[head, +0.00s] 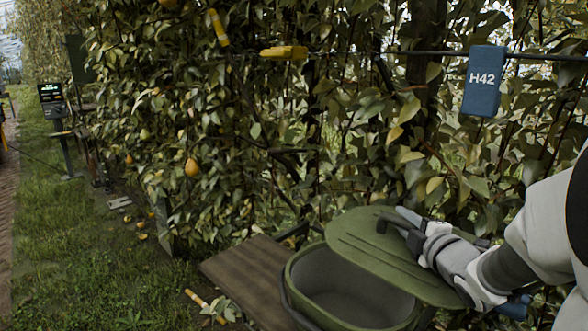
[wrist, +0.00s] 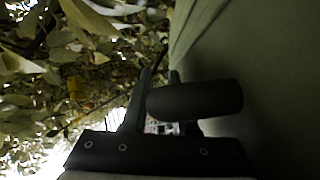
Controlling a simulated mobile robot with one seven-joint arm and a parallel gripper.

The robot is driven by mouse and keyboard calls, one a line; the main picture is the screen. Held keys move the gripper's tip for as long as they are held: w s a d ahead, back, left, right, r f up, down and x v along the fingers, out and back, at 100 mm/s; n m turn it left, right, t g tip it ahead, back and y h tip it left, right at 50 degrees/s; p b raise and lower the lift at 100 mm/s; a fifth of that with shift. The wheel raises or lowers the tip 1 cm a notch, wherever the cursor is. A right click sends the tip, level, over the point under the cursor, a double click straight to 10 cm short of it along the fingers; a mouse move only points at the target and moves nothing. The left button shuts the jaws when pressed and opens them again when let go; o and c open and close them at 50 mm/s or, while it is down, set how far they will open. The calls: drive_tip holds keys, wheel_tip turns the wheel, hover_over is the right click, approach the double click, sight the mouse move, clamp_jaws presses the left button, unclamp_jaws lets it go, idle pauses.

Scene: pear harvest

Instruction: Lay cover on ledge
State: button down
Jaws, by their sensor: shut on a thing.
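The green oval cover (head: 375,252) is tilted above the right part of the open green bin (head: 340,290). My gripper (head: 395,228) is at the cover's upper side and shut on its dark handle. In the wrist view the dark round handle (wrist: 195,100) lies at the fingers, with the green cover (wrist: 240,40) filling the right side. The brown wooden ledge (head: 245,275) is flat and bare, directly left of the bin. Whether the cover touches the bin rim is hard to tell.
A dense pear hedge (head: 220,130) stands close behind the bin and ledge. A blue H42 sign (head: 483,80) hangs at the upper right. The grass at left is mostly open.

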wheel_tip(320, 180, up, 2)
drive_tip(key=r+m+h+p, duration=0.1)
drive_tip(key=h+p, duration=0.1)
drive_tip(key=p, duration=0.8)
hover_over(354, 222)
drive_tip(key=d, duration=0.2)
drive_tip(key=shift+a+f, duration=0.25)
drive_tip(key=shift+w+a+f+m+h+p, duration=0.1)
drive_tip(key=shift+a+f+m+h+p, duration=0.35)
drive_tip(key=shift+a+p, duration=0.25)
